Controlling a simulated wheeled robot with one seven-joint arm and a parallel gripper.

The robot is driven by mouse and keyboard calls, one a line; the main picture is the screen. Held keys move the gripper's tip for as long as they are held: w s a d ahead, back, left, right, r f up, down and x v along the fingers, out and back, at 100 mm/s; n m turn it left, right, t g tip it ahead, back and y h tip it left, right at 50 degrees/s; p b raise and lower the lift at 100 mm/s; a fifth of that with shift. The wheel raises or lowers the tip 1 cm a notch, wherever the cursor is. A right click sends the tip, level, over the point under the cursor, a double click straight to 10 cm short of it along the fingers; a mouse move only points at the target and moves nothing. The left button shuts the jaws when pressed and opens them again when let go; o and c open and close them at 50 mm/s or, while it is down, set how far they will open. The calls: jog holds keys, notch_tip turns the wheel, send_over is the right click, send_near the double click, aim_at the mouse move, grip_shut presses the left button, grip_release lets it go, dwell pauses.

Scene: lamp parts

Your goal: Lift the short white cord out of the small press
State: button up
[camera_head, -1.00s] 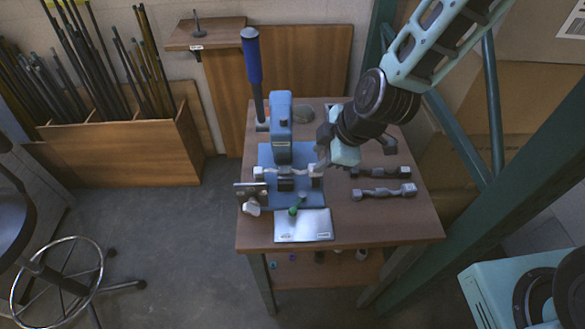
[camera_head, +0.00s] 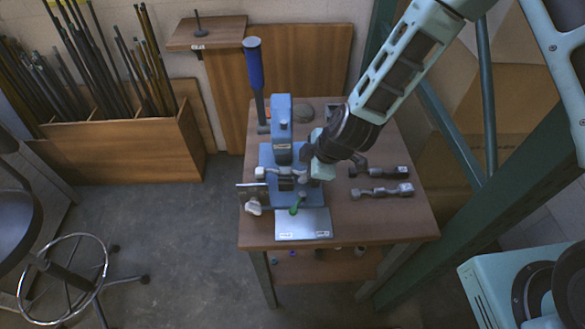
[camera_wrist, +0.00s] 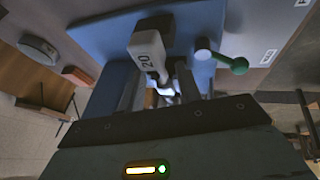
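The short white cord (camera_head: 273,173) lies across the small blue press (camera_head: 281,115), its left plug showing past the press's left side. In the wrist view a whitish plug marked 20 (camera_wrist: 148,48) shows, with a short bent length running from it toward my fingers. My gripper (camera_head: 303,178) is at the right side of the press, low over the cord's right part, and hides that end in the head view. In the wrist view my gripper (camera_wrist: 158,88) has its two fingers apart, with the cord in line with the gap. Contact cannot be made out.
Two grey cords (camera_head: 383,191) lie on the table (camera_head: 410,220) to the right. A green-tipped lever (camera_head: 294,210) stands out at the front of the press above a pale card (camera_head: 303,228). The press's tall blue handle (camera_head: 254,65) rises at back left.

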jog(key=shift+c, duration=0.3)
grip_shut()
jog(key=shift+r, duration=0.1)
